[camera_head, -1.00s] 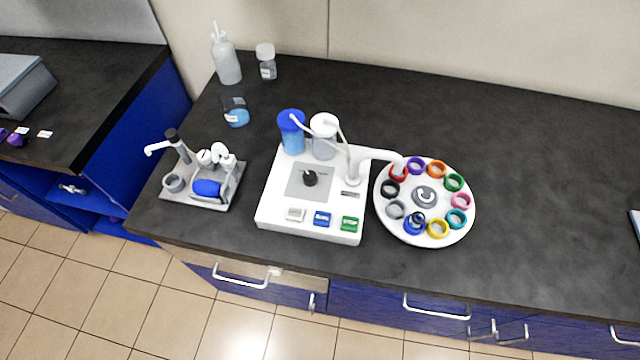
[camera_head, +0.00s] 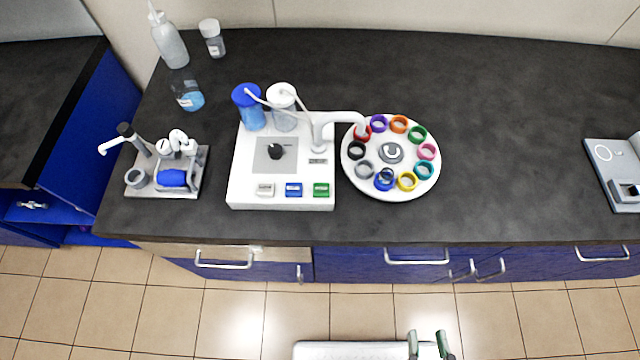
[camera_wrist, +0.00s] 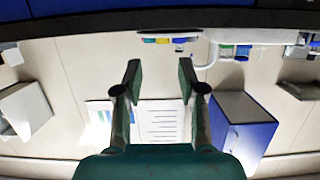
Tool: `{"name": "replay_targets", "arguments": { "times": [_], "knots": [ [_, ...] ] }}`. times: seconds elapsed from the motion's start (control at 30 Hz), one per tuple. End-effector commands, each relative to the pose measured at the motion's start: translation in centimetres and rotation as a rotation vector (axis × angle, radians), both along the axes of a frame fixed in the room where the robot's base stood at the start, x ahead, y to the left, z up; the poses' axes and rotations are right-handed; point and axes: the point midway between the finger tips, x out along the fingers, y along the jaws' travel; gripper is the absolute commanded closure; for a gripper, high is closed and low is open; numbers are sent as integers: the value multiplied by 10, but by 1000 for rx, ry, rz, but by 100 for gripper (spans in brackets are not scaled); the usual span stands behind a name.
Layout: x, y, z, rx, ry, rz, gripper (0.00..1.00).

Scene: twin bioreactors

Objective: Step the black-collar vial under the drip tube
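The black-collar vial (camera_head: 357,150) sits at the left edge of the round white carousel (camera_head: 392,192), one place from the red-collar vial (camera_head: 362,134). The white curved drip tube (camera_head: 342,117) reaches from the white bioreactor base (camera_head: 240,180) over the carousel. Its tip is at the red-collar vial, not the black one. A black knob (camera_head: 275,151) and white, blue (camera_head: 293,189) and green buttons are on the base. My gripper (camera_head: 428,343) is in front of the bench, far from the carousel. Its fingers also show apart and empty in the wrist view (camera_wrist: 159,75).
Other coloured collars ring the carousel. A small grey stand (camera_head: 190,188) with a blue part is left of the base. Bottles (camera_head: 170,45) stand behind, and a grey device (camera_head: 625,190) lies far right. The bench (camera_head: 510,130) between carousel and device is clear.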

Motion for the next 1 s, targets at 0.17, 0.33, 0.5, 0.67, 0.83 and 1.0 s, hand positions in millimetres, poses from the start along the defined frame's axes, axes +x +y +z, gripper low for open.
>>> {"name": "replay_targets", "arguments": {
  "times": [0.17,0.33,0.5,0.67,0.83,1.0],
  "knots": [
    [0,0,0,0,0,0,60],
    [0,0,0,0,0,0,60],
    [0,0,0,0,0,0,88],
    [0,0,0,0,0,0,100],
    [0,0,0,0,0,0,100],
    [0,0,0,0,0,0,100]
  ]
}}
